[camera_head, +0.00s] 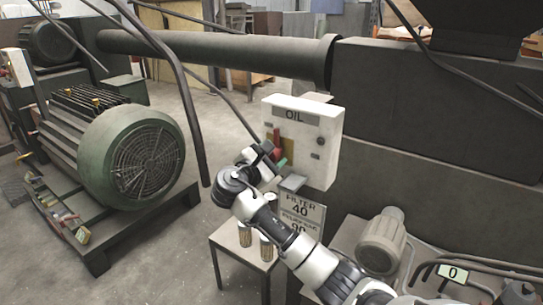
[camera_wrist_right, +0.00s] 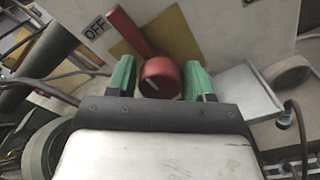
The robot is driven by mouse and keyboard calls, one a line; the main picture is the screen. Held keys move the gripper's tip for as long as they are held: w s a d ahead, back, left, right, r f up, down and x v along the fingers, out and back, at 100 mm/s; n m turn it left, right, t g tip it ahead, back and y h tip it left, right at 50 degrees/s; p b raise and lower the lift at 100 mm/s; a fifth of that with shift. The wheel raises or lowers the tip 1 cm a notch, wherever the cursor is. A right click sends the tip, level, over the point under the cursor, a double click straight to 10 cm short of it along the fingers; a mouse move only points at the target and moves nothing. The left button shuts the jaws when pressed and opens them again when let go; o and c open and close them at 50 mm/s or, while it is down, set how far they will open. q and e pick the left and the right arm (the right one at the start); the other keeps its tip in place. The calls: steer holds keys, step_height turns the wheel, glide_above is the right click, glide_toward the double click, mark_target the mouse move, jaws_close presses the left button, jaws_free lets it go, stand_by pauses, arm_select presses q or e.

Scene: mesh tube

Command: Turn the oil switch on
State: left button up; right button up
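The oil switch is a red knob with a handle (camera_wrist_right: 158,78) on a yellow plate, with an OFF label beside it in the right wrist view. The red handle points up and left toward the OFF label. It sits on a white box labelled OIL (camera_head: 303,140) in the head view, where the red part (camera_head: 276,142) is partly hidden by my gripper. My right gripper (camera_wrist_right: 160,80) is open, its green fingers on either side of the round red knob; I cannot tell whether they touch it. My left gripper is not in view.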

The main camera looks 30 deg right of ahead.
steer(key=c, duration=0.6)
